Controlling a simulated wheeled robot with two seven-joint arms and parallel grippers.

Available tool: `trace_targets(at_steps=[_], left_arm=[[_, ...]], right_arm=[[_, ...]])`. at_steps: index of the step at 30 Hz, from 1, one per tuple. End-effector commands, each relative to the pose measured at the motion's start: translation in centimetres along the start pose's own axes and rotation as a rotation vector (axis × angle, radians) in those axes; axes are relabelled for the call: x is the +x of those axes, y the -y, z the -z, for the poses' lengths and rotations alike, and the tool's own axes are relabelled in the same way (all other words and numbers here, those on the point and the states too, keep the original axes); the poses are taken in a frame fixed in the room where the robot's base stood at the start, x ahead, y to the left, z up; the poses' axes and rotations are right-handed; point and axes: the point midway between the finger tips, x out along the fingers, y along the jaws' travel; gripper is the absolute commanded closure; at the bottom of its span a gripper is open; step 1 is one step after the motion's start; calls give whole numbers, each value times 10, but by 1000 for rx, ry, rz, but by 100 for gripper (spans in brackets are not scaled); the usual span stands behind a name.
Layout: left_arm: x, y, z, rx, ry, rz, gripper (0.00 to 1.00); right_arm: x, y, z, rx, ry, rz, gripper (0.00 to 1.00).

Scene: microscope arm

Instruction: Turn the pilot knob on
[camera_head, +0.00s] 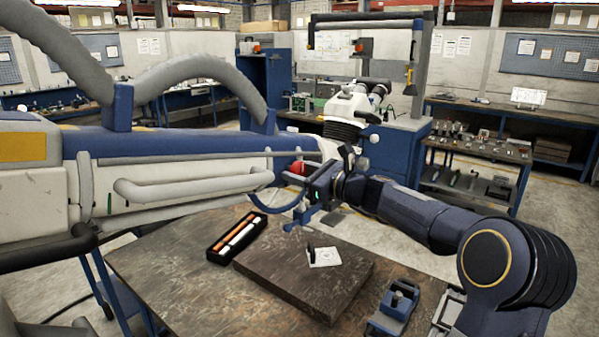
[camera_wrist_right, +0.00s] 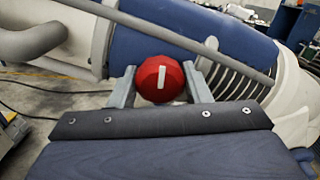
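The pilot knob (camera_head: 297,168) is red and round, on the end of the large white and blue machine arm (camera_head: 180,147). In the right wrist view the knob (camera_wrist_right: 161,79) faces me, with a white bar across it that stands nearly upright, tilted slightly. My right gripper (camera_head: 309,183) comes in from the right in the head view. In the wrist view its two grey fingers (camera_wrist_right: 160,83) are spread, one on each side of the knob. I cannot tell whether they touch it. My left gripper is not in view.
A grey tube (camera_wrist_right: 180,38) crosses above the knob. Below my right gripper is a dark table (camera_head: 160,262) with a raised slab (camera_head: 290,278), a tray of pens (camera_head: 236,236) and a blue fixture (camera_head: 395,310). A white microscope (camera_head: 350,110) stands behind.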

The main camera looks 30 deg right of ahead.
Motion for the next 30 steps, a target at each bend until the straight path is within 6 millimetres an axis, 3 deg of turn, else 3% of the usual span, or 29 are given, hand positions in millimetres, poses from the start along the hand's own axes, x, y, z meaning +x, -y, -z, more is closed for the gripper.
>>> trace_targets(at_steps=[5, 17, 30], left_arm=[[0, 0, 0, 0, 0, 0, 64], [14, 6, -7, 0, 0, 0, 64], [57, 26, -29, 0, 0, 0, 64]], right_arm=[[0, 0, 0, 0, -1, 1, 79], [0, -1, 4, -91, 0, 1, 79], [0, -1, 5, -464, 1, 1, 79]])
